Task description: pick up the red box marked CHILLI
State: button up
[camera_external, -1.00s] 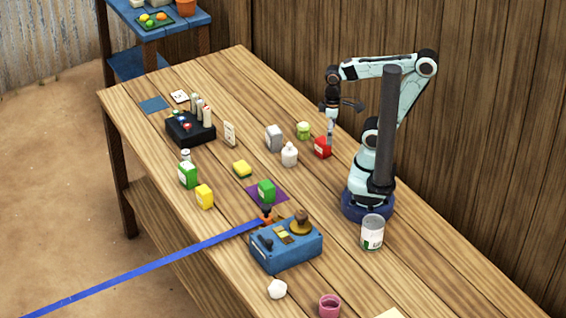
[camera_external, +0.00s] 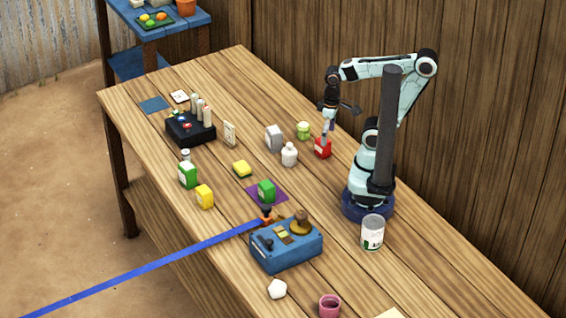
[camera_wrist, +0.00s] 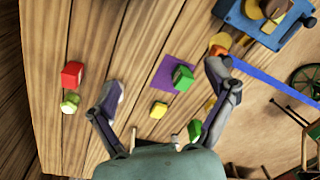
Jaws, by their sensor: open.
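The red box (camera_external: 322,148) stands on the table near my arm's base, beside a small green jar (camera_external: 303,130). Its marking is too small to read. In the wrist view the red box (camera_wrist: 72,75) is at the left, outside my left-hand finger, with the green jar (camera_wrist: 70,103) just below it. My gripper (camera_wrist: 166,78) is open and empty, its two fingers wide apart. The purple mat with a green box shows between them. In the external view part of my gripper overlaps the top of the red box; exact height above it is hard to tell.
A grey box (camera_external: 274,138) and a white bottle (camera_external: 289,154) stand left of the red box. The plank wall (camera_external: 470,120) rises behind the table.

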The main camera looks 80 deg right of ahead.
jog(key=w+d+r+m+t, duration=0.1)
jog(key=w+d+m+t, duration=0.15)
jog(key=w+m, duration=0.55)
jog(key=w+d+f+m+h, duration=0.2)
jog(key=w+d+f+m, duration=0.3)
jog(key=d+m, duration=0.4)
jog(key=m+g+y, duration=0.1)
jog(key=m+g, duration=0.2)
jog(key=m, duration=0.5)
send_over(323, 148)
jog(key=d, duration=0.3)
jog(key=f, duration=1.1)
jog(key=shift+w+f, duration=0.1)
jog(key=shift+w, duration=0.2)
jog(key=shift+f, duration=3.15)
jog(key=c, duration=1.3)
